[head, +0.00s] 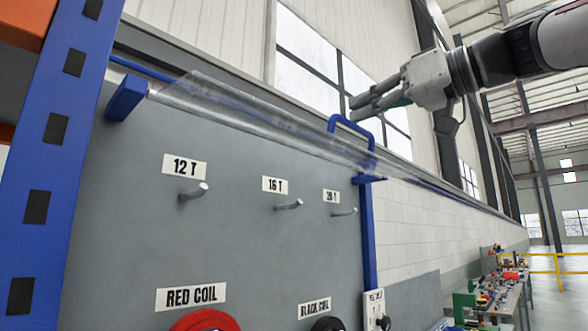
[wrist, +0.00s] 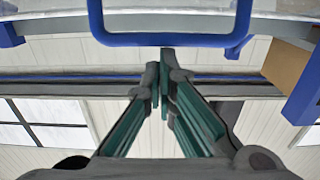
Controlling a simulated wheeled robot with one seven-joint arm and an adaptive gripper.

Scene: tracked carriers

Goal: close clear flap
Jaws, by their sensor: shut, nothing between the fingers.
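The clear flap (head: 250,115) is a long transparent sheet along the top of the grey panel, raised and sticking out over it. A blue U-shaped handle (head: 355,127) stands at its right part; it also shows at the top of the wrist view (wrist: 170,40). My gripper (head: 355,108) is just above the handle in the head view, coming from the upper right. In the wrist view its green-padded fingers (wrist: 160,65) are shut and empty, with the tips close to the handle's crossbar. I cannot tell whether they touch it.
The grey panel (head: 120,200) carries metal pegs with labels, including 12 T. A red coil (head: 205,321) and a black coil (head: 327,325) show at the bottom. A blue rack post (head: 62,150) stands at left. A cluttered workbench (head: 500,290) is at lower right.

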